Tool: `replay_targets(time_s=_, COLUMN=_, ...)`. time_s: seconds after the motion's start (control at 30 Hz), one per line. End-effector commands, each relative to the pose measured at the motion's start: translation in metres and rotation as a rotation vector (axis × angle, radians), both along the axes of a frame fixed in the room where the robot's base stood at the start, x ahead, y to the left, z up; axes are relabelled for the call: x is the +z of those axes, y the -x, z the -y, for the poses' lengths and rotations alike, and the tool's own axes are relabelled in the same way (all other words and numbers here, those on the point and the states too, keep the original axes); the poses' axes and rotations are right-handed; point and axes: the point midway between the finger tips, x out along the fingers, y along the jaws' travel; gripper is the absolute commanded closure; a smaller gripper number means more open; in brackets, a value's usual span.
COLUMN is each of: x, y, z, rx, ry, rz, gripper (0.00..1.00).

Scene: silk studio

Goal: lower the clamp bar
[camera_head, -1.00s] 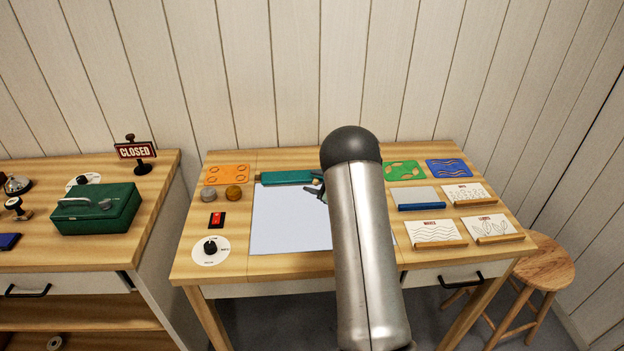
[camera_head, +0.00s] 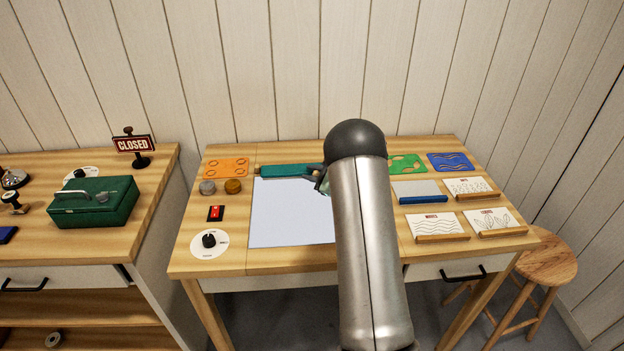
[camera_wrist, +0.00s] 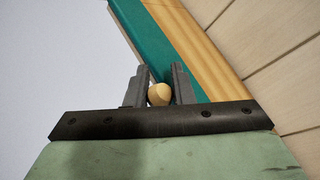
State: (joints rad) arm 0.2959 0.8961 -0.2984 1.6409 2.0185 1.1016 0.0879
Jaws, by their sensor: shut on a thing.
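The teal clamp bar (camera_head: 288,171) lies along the back edge of the white sheet area (camera_head: 290,212) on the worktable. In the wrist view the bar (camera_wrist: 150,45) runs from the upper left down to my gripper (camera_wrist: 159,84). The gripper's two grey fingers are shut on a round cream knob (camera_wrist: 159,94) at the bar's near end. In the head view my arm hides most of the gripper and the bar's right end. I cannot tell how far the bar stands above the sheet.
Left on the table are two round knobs (camera_head: 232,186), a red switch (camera_head: 216,213) and a white dial (camera_head: 209,242). Orange (camera_head: 226,167), green (camera_head: 405,164) and blue stencils (camera_head: 450,162) lie at the back. Print cards (camera_head: 437,226) stand right. A stool (camera_head: 548,262) is beside the table.

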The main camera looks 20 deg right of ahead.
Motion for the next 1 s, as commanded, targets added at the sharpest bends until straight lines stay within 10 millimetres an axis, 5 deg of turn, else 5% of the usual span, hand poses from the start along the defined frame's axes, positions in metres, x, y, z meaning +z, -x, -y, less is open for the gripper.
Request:
replay_targets(time_s=0.27, x=0.002, y=0.000, z=0.000, rx=0.000, ry=0.001, rz=0.000, gripper=1.00)
replay_targets(time_s=0.3, x=0.002, y=0.000, z=0.000, rx=0.000, ry=0.001, rz=0.001, gripper=0.73)
replay_targets(time_s=0.37, x=0.002, y=-0.001, z=0.000, rx=0.000, ry=0.002, rz=0.001, gripper=0.57)
replay_targets(time_s=0.77, x=0.004, y=0.006, z=0.004, rx=-0.003, ry=0.001, rz=0.002, gripper=0.57)
replay_targets(time_s=1.0, x=0.018, y=0.046, z=0.023, rx=-0.005, ry=0.002, rz=0.003, gripper=0.57)
